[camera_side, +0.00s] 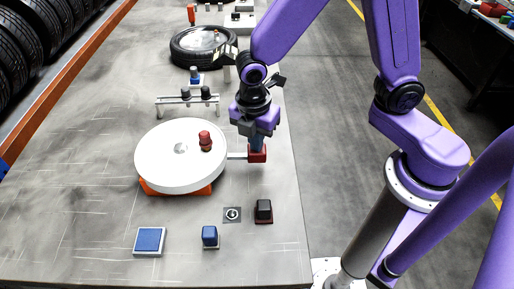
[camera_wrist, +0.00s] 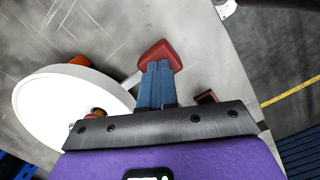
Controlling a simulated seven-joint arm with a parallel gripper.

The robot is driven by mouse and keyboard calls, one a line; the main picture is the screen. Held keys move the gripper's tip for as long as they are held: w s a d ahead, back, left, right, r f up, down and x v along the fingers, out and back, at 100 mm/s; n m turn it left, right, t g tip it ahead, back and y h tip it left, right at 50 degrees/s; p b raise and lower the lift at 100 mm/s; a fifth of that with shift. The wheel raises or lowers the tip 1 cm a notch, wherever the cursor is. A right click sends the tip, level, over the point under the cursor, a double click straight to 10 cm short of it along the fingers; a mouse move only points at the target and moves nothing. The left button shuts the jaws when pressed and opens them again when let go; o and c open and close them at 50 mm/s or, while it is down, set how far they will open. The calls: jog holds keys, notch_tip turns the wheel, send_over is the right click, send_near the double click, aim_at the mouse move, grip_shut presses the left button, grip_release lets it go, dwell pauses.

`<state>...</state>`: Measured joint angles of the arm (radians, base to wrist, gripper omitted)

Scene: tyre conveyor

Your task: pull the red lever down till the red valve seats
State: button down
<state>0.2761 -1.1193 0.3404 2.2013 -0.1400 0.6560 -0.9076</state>
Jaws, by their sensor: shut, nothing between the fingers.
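The red lever (camera_side: 257,154) is a red block on a pale metal rod (camera_side: 237,156) at the right side of a white disc (camera_side: 165,165). The red valve (camera_side: 205,140) stands on the disc's right part. My gripper (camera_side: 257,145) is shut and empty, fingertips pointing down at the red lever block. In the wrist view the blue fingers (camera_wrist: 154,78) are together, with their tips at the red lever block (camera_wrist: 159,55); whether they touch it I cannot tell. The valve's lower end is hidden, so its seating cannot be seen.
A blue square button (camera_side: 149,240), a blue switch (camera_side: 210,236), a round knob (camera_side: 232,214) and a black-and-red switch (camera_side: 264,210) are at the front. A rack (camera_side: 188,100) and a tyre (camera_side: 196,48) stand behind. The table's right edge is close to the lever.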

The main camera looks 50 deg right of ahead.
jog(key=shift+f, duration=1.35)
jog(key=shift+s+a+r, duration=0.2)
jog(key=shift+a+r, duration=0.05)
jog(key=shift+a, duration=0.5)
jog(key=shift+s+a+r, duration=0.2)
jog(key=shift+a+r, duration=0.05)
jog(key=shift+a, duration=0.45)
jog(key=shift+r, duration=0.15)
notch_tip(320, 180, up, 17)
jog(key=a, duration=0.1)
jog(key=shift+s+a, duration=0.25)
jog(key=shift+a, duration=0.05)
jog(key=s+d+f+m, duration=0.3)
jog(key=s+d+m, duration=0.1)
jog(key=s+d, duration=0.3)
jog(key=s+d+f+m+y, duration=0.1)
jog(key=s+d+f+m, duration=0.2)
jog(key=s+d, duration=0.5)
jog(key=shift+s+d+f+m+y, duration=0.3)
jog(key=shift+d+f+m, duration=0.1)
jog(key=shift+m, duration=0.5)
